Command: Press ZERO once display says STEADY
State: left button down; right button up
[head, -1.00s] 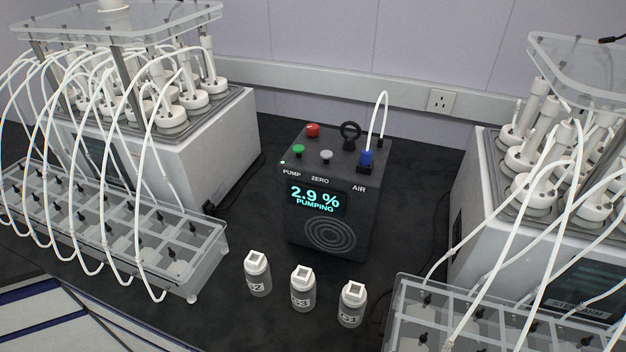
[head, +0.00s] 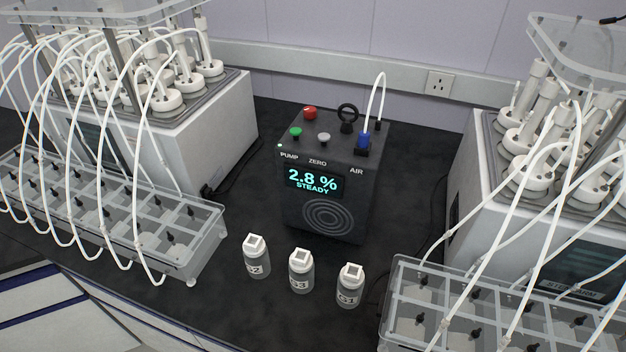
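The black analyser box (head: 310,222) stands upright on the dark bench in the middle of the head view. Its display (head: 314,183) reads "2.8 %" and "STEADY". The grey ZERO button (head: 323,138) is on the sloped top, above the ZERO label. The green PUMP button (head: 295,132) is to its left, and a red button (head: 310,113) is behind. A small green light shows near PUMP. Neither of my grippers is in view.
Three white-capped bottles (head: 301,270) stand in front of the box. Reactor units with white tubes flank it, the left one (head: 205,130) and the right one (head: 480,215). Clear compartment trays (head: 195,262) stand at both sides in front. A wall socket (head: 439,84) is behind.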

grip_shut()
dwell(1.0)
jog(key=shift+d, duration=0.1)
